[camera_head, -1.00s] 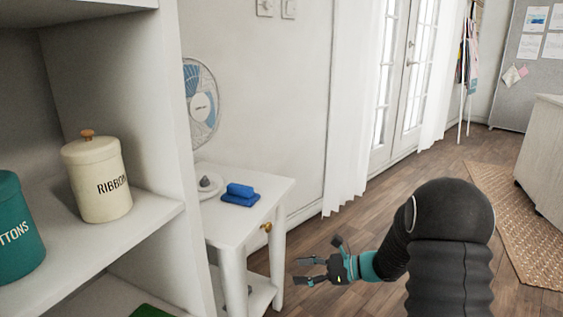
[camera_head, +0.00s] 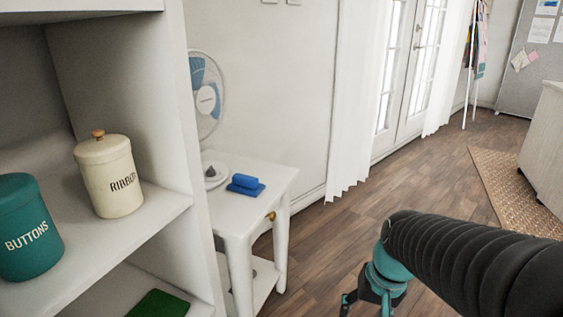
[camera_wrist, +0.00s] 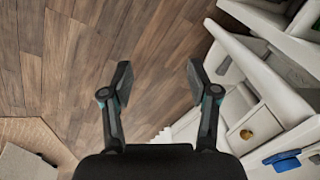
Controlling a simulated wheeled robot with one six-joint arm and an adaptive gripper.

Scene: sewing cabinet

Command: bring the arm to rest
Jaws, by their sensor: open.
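My gripper (camera_wrist: 158,84) is open in the wrist view, with its two fingers apart and bare wood floor showing between them. In the head view my gripper (camera_head: 362,300) hangs low over the floor at the bottom edge, partly cut off by the frame. It stands to the right of the small white side table (camera_head: 263,176), apart from it. My arm reaches in from the right edge of the head view.
A white shelf (camera_head: 150,218) at left holds a cream ribbon canister (camera_head: 112,180) and a teal buttons canister (camera_head: 27,235). A blue object (camera_head: 245,186) and a white dish (camera_head: 213,178) are on the side table, near a fan (camera_head: 207,98). The floor (camera_head: 400,185) beyond is clear.

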